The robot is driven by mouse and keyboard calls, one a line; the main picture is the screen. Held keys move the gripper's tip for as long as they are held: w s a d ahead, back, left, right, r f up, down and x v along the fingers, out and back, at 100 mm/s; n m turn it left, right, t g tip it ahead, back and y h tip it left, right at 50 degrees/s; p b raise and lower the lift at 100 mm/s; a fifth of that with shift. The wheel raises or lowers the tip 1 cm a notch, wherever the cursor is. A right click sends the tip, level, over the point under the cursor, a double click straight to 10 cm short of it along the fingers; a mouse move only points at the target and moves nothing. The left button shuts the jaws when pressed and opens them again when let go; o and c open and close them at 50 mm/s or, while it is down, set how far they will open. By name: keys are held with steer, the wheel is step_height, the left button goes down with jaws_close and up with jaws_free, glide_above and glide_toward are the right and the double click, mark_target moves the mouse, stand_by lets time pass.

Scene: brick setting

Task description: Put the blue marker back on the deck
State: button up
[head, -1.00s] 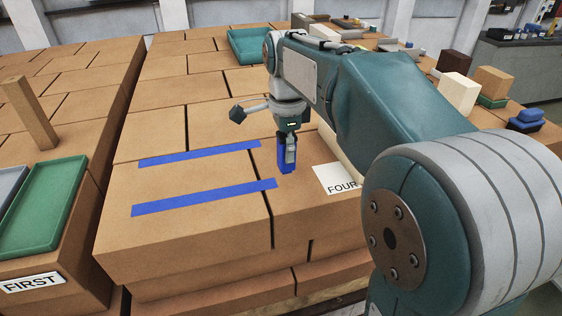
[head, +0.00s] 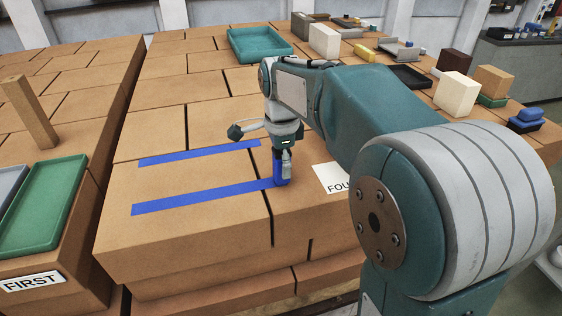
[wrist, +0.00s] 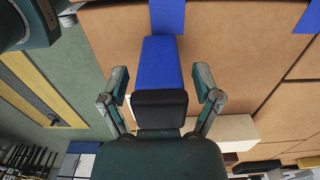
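The blue marker (head: 277,172) is an upright blue block with a dark end. Its lower end appears to meet the brown brick deck (head: 200,235) beside the right end of the nearer blue tape strip (head: 205,197). My gripper (head: 284,158) is above it, pointing down. In the wrist view the marker (wrist: 160,62) lies between the two fingers of my gripper (wrist: 163,83), its dark end towards my palm. Narrow gaps show between the marker and both fingers, so the gripper looks open around it. The exact contact under the marker is hard to see.
A second blue strip (head: 200,153) lies farther back. A FOUR label (head: 328,178) is right of the marker, partly hidden by my arm. A teal tray (head: 256,46) and several blocks stand at the back. A green tray (head: 42,208) lies on the left stack, across a gap.

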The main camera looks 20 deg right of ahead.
step_height(320, 180, up, 12)
steer(key=shift+r, duration=0.1)
stand_by(0.5)
steer(key=shift+s+n, duration=0.3)
steer(key=shift+s, duration=0.15)
steer(key=s+f+n+t, duration=0.2)
steer(key=s+f+n, duration=0.4)
steer(key=s+n, duration=0.2)
steer(key=s+f+n+t, duration=0.3)
steer(key=s+f+n, duration=0.4)
steer(key=s, duration=0.5)
steer(key=shift+n+t, duration=0.3)
steer(key=shift+n, duration=0.9)
